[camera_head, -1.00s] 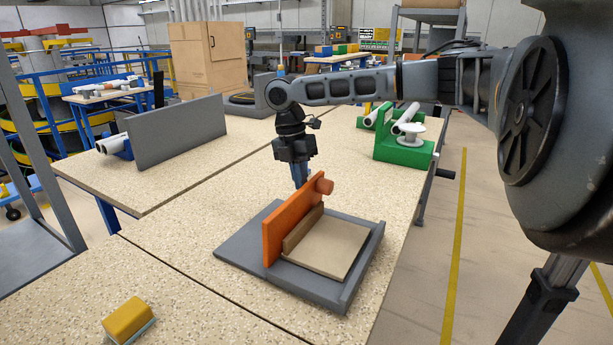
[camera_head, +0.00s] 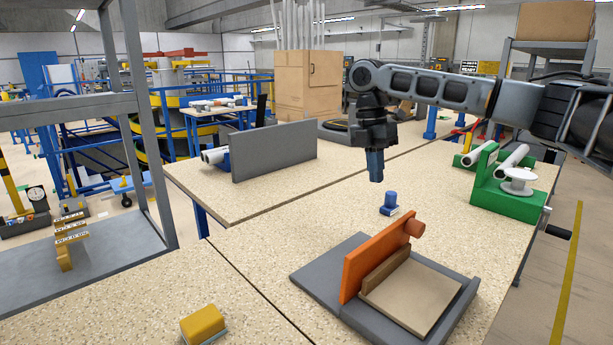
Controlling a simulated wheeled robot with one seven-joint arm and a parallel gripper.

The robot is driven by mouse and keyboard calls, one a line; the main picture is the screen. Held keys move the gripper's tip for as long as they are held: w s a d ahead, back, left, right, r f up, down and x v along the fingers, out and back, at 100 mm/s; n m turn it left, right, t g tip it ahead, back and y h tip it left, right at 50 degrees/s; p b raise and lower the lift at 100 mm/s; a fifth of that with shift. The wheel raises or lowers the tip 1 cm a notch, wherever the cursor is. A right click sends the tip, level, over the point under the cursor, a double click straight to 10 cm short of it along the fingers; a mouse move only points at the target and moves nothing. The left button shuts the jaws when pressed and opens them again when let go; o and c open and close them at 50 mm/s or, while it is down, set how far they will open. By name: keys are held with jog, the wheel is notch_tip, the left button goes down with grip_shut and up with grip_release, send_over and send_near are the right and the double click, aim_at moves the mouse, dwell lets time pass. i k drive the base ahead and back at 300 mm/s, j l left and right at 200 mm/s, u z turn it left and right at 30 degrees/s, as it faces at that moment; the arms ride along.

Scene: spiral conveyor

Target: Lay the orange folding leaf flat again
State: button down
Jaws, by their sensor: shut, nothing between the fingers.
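The orange folding leaf (camera_head: 370,261) stands upright on edge along the middle of a grey base plate (camera_head: 318,277). A round orange knob (camera_head: 414,228) sticks out at its far upper corner. A brown strip (camera_head: 386,268) stands along the leaf's right side, beside a flat beige panel (camera_head: 411,296) on the base. My gripper (camera_head: 376,180) points down above the table, beyond the leaf and apart from it. Its blue fingers are shut with nothing between them.
A small blue piece (camera_head: 389,203) stands on the table below my gripper. A green stand (camera_head: 492,184) with a white spool is at the right. A grey upright panel (camera_head: 275,152) stands at the back left. A yellow block (camera_head: 203,324) lies at the front left.

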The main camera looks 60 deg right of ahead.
aim_at(361, 262)
jog(key=k, duration=1)
